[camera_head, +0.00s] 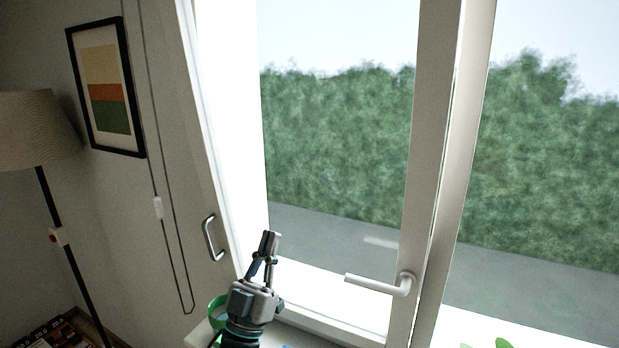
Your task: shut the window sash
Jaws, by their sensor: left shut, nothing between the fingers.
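The window sash (408,190) is a white frame around a large pane. A pale lever handle (378,284) sits low on its right side and points left, roughly level. A narrow gap shows between this side and the white post (465,150) to its right; how far the sash stands open I cannot tell. A metal pull handle (211,240) is at the left of the window. My left gripper (270,240) points up at the lower left of the pane, shut and empty, left of the lever handle and apart from it. My right gripper is out of view.
A green round object (217,304) stands on the white sill (199,336), partly behind my left gripper. Green leaves (503,343) show at the bottom right. A looped cord (172,260) hangs on the wall near a framed picture (104,88). A floor lamp (38,130) stands far left.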

